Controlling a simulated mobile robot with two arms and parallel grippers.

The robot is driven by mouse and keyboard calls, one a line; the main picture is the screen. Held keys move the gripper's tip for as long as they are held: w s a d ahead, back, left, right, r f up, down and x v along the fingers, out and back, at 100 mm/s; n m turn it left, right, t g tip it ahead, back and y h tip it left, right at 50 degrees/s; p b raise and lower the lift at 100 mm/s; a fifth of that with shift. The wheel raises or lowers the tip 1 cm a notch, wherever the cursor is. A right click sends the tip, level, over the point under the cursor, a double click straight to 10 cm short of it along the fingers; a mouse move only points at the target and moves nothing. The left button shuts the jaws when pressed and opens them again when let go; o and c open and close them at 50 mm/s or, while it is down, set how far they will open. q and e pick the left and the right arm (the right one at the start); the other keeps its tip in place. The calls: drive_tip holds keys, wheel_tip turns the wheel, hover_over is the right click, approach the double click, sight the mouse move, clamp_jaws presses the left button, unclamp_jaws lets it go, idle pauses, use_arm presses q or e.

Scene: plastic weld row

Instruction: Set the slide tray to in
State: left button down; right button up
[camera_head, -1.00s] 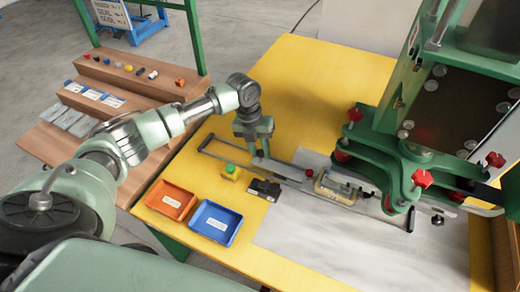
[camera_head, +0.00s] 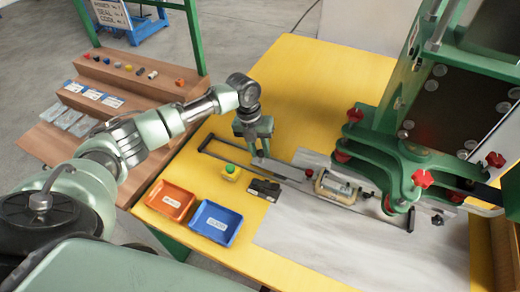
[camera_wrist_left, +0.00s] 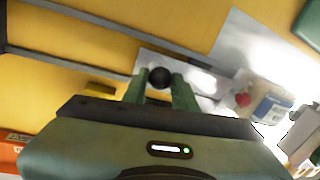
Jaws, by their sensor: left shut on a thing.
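The slide tray (camera_head: 289,180) is a long grey slide between dark rails on the yellow table, running toward the green press. A pale fixture holding a grey, rounded part (camera_head: 338,187) sits on its press-side end, in front of the press's green base. The knob's lower part is hidden by the fingers. My right gripper is out of view.
The green press (camera_head: 435,165) with red knobs stands at the right. A black box (camera_head: 264,189), a yellow-green button block (camera_head: 230,172), an orange tray (camera_head: 170,200) and a blue tray (camera_head: 215,223) lie in front of the slide. The yellow table behind the slide is clear.

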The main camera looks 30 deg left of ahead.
use_arm(q)
drive_tip(key=shift+d, duration=0.1)
idle(0.3)
drive_tip(key=p, duration=0.2)
hover_over(298, 176)
drive_tip(key=c, duration=1.4)
unclamp_jaws()
drive_tip(key=shift+o, duration=1.4)
drive_tip(key=shift+r, duration=0.2)
wheel_tip(298, 176, up, 7)
drive_tip(key=a+b, duration=0.1)
drive_tip(key=shift+s+a+r, duration=0.15)
drive_tip(key=shift+s+r, duration=0.05)
